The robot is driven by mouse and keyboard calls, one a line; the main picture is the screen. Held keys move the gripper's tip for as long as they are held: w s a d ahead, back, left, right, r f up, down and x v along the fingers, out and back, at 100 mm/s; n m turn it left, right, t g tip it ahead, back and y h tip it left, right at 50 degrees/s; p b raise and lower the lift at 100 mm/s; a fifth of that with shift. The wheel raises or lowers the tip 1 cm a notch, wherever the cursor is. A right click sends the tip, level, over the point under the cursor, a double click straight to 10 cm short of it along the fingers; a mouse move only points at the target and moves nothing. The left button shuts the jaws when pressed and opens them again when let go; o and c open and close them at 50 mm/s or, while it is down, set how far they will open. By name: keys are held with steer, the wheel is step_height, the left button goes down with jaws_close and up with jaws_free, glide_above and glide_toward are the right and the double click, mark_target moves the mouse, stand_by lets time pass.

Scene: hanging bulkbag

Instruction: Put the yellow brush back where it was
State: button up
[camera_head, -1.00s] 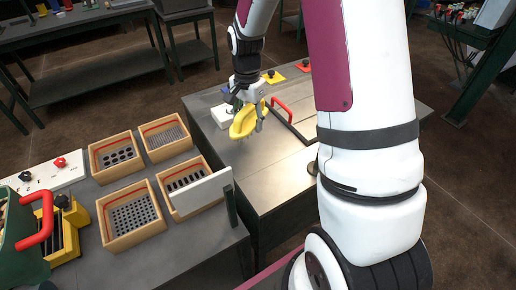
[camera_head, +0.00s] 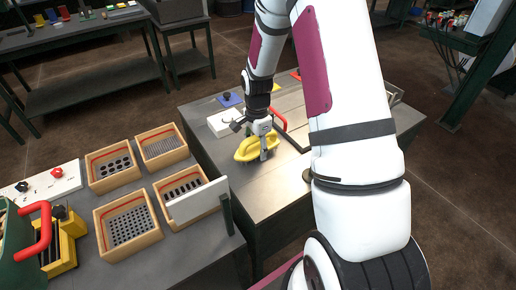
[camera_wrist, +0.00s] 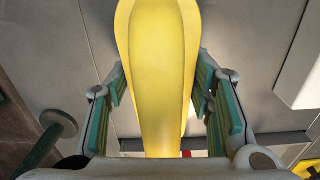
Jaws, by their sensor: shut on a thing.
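The yellow brush (camera_head: 256,148) is in my gripper (camera_head: 264,143), over the grey worktable at the middle of the head view. In the wrist view the brush (camera_wrist: 158,70) is a long smooth yellow body running up between the green-padded fingers (camera_wrist: 160,105). The fingers stand on both sides of its narrower part. I cannot tell from these views whether the brush touches the table.
Wooden boxes with perforated inserts (camera_head: 128,222) stand on the left bench. A white upright panel (camera_head: 198,201) is at that bench's right edge. A white block (camera_head: 225,122) and a red handle (camera_head: 279,118) lie close behind the brush. The worktable's front (camera_head: 262,190) is clear.

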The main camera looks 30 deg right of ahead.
steer(key=shift+f, duration=0.4)
steer(key=shift+f, duration=0.1)
steer(key=o, duration=1.1)
